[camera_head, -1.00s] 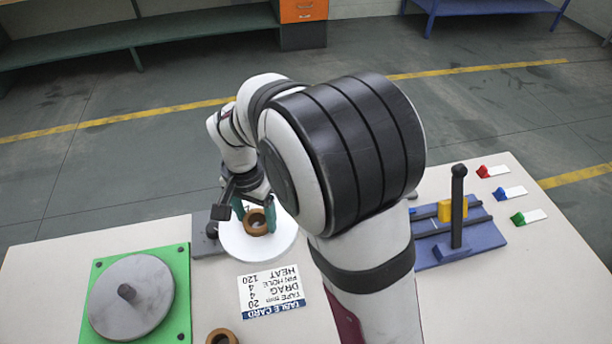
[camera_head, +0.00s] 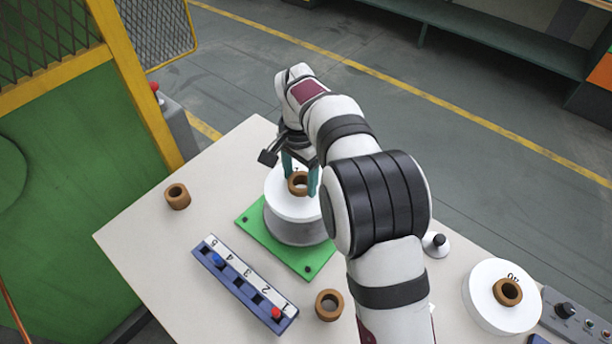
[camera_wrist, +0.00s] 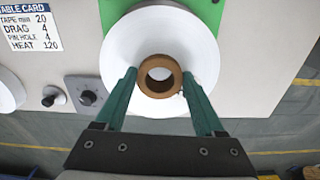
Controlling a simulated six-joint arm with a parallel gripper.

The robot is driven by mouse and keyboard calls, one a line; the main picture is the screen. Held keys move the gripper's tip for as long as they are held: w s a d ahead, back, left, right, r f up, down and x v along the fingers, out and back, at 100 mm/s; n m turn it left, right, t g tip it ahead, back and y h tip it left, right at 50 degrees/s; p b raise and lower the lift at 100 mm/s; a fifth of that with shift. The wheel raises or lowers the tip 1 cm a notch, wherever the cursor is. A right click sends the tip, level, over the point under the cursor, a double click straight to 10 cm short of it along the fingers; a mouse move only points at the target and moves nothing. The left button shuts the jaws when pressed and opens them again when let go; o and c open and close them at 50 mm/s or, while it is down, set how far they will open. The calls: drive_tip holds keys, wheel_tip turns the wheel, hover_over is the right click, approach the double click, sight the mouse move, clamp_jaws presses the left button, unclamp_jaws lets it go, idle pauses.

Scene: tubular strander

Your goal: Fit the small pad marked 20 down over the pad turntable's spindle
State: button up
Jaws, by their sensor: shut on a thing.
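The small pad (camera_head: 283,207) is a white disc with a brown core ring (camera_head: 298,184); any number on it is unreadable here. My gripper (camera_head: 301,172) is shut on its brown core, with one teal finger on each side; the wrist view shows the ring (camera_wrist: 147,83) between the fingertips. The pad is level over the pad turntable, whose grey disc (camera_head: 292,234) shows under it on a green base plate (camera_head: 312,262). The spindle is hidden by the pad. I cannot tell whether the pad touches the turntable.
Another white pad (camera_head: 478,300), apparently marked 40, lies at the right near a control panel (camera_head: 590,338). Loose brown rings stand at the left (camera_head: 177,197) and front (camera_head: 330,305). A blue numbered pegboard (camera_head: 240,283) is in front. A black knob (camera_head: 437,241) stands right of my arm.

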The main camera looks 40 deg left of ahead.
drive_tip(key=shift+f, duration=3.55)
drive_tip(key=o, duration=1.5)
drive_tip(key=shift+o, duration=0.2)
wheel_tip(320, 180, up, 16)
drive_tip(key=shift+f, duration=0.15)
